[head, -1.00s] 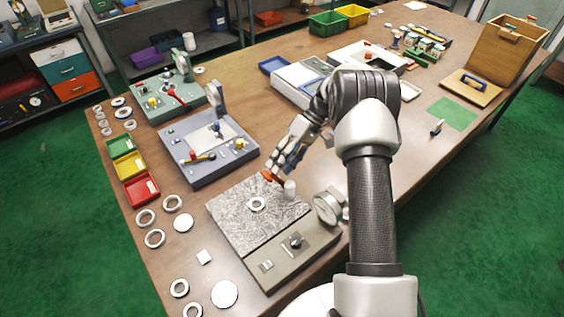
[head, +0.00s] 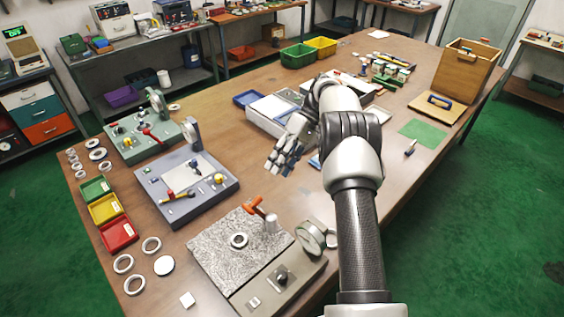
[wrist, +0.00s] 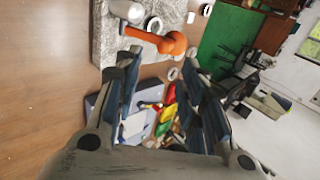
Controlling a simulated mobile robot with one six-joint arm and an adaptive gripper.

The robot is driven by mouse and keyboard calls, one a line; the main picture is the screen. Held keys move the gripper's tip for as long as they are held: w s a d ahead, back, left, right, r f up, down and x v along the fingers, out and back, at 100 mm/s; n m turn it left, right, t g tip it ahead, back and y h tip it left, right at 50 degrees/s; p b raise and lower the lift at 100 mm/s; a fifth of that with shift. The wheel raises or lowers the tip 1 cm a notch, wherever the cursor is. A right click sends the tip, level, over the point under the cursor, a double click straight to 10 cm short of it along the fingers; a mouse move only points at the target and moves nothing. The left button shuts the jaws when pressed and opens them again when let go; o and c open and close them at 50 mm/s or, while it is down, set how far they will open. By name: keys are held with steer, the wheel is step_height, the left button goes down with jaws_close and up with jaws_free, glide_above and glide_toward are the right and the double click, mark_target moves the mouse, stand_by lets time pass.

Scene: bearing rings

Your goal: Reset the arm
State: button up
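My gripper (head: 284,160) hangs in the air over the middle of the table, behind the granite plate and to the right of the blue-grey fixture. In the wrist view its fingers (wrist: 160,95) are spread apart with nothing between them; the fixtures and colored bins show in the background through the gap. The arm reaches up and forward from the lower right of the head view, bent at the elbow. The granite plate (head: 215,255) carries a bearing ring (head: 239,241) and a post with an orange handle (head: 254,204). The orange handle also shows in the wrist view (wrist: 160,40), apart from the fingers.
A dial gauge (head: 311,238) stands right of the plate. Green, yellow and red bins (head: 103,209) line the left, with several loose rings near them. A blue-grey fixture (head: 180,205) and white trays (head: 270,112) lie around the gripper. A wooden box (head: 467,70) stands at the back right.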

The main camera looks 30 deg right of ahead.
steer(key=shift+w+d+r, duration=0.1)
steer(key=shift+d+r, duration=0.15)
steer(key=shift+r, duration=0.1)
stand_by(0.3)
steer(key=s+a+r+m+t+h, duration=0.1)
steer(key=s+a+r+h, duration=0.1)
steer(key=s+a+r, duration=0.3)
steer(key=s+a+r+m+t+h, duration=0.1)
steer(key=s+a+r, duration=0.15)
steer(key=r, duration=0.45)
steer(key=s+a+r+t+h, duration=0.1)
steer(key=s+a+r+h, duration=0.1)
steer(key=s+a+r, duration=0.3)
steer(key=s+f+t+h, duration=0.1)
steer(key=s+t, duration=0.1)
steer(key=s, duration=0.8)
steer(key=s+a+f+m+t+h, duration=0.1)
steer(key=s+t+h, duration=0.1)
steer(key=s, duration=0.7)
steer(key=shift+s+a+f+m+t, duration=0.25)
steer(key=shift+s+f+m+t, duration=0.05)
steer(key=shift+s, duration=0.1)
